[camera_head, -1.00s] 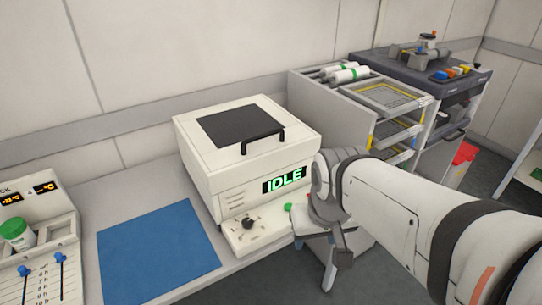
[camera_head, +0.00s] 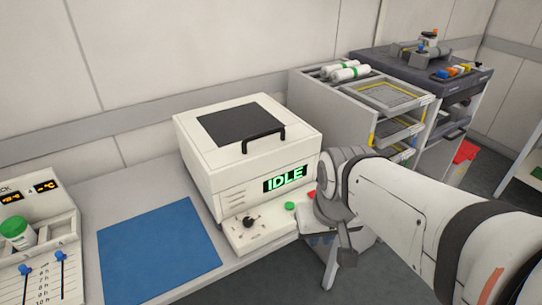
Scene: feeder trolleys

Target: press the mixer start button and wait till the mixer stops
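The mixer (camera_head: 250,155) is a white box on the counter with a dark window and a black handle on its lid. Its display (camera_head: 285,178) reads IDLE in green. The green start button (camera_head: 290,206) is on the low front panel, right of a black knob (camera_head: 249,222). My gripper (camera_head: 335,255) is to the right of the button, apart from it, in front of the counter edge. Its fingers are partly hidden by the wrist, and I cannot tell whether they are open.
A blue mat (camera_head: 158,248) lies on the counter left of the mixer. A unit with sliders (camera_head: 43,270) and a green-capped jar (camera_head: 17,232) is at far left. A trolley with trays (camera_head: 385,95) stands to the right, with a dark-topped trolley (camera_head: 440,70) beyond.

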